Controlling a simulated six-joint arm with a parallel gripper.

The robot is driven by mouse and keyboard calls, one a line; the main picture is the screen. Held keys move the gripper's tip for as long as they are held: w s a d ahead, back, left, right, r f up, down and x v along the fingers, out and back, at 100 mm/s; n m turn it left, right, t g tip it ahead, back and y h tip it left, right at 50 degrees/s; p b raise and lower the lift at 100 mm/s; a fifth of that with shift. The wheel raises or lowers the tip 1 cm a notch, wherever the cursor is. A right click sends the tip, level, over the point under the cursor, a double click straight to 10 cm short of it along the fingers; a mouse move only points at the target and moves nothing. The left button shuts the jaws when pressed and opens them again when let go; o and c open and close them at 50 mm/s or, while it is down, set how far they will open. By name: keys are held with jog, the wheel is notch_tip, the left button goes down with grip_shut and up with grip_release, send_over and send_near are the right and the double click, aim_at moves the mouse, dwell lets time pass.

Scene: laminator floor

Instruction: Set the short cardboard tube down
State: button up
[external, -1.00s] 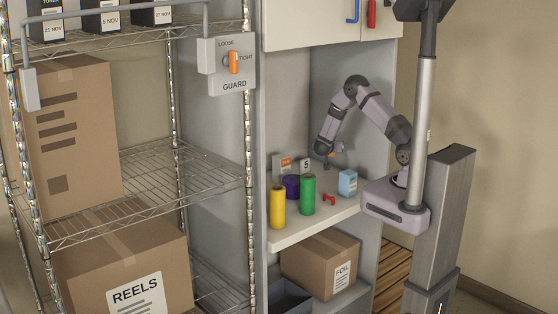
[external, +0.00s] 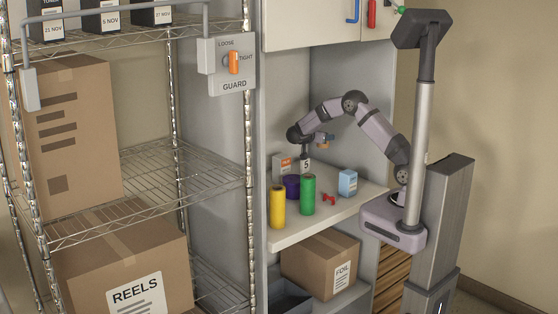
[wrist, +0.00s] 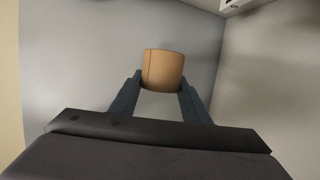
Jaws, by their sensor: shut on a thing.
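The short cardboard tube (wrist: 163,70) is tan and sits between the two fingers of my gripper (wrist: 158,88) in the wrist view. My gripper is shut on it, one finger on each side. In the external view my gripper (external: 321,139) is above the shelf board (external: 345,212), and the tube (external: 322,146) shows small and partly hidden at its end. The tube is held in the air, apart from the board.
The board's front right is bare.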

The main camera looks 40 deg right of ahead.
jog(key=s+a+f+m+g+b, duration=0.25)
jog(key=s+a+g+b, duration=0.2)
jog(key=a, duration=0.45)
jog(key=shift+m+t+h, duration=0.25)
jog(key=shift+t+h, duration=0.05)
jog(key=shift+t, duration=0.05)
jog(key=shift+s+a+f+p, duration=0.1)
jog(key=shift+f+p, duration=0.2)
jog(key=shift+f, duration=2)
jog(key=shift+s+f+p, duration=0.1)
jog(key=shift+f+p, duration=0.2)
jog(key=shift+f, duration=2.05)
jog(key=shift+f, duration=0.6)
jog(key=o, duration=1)
jog(key=shift+s+f, duration=0.15)
jog(key=shift+f, duration=0.05)
jog(key=shift+r, duration=0.1)
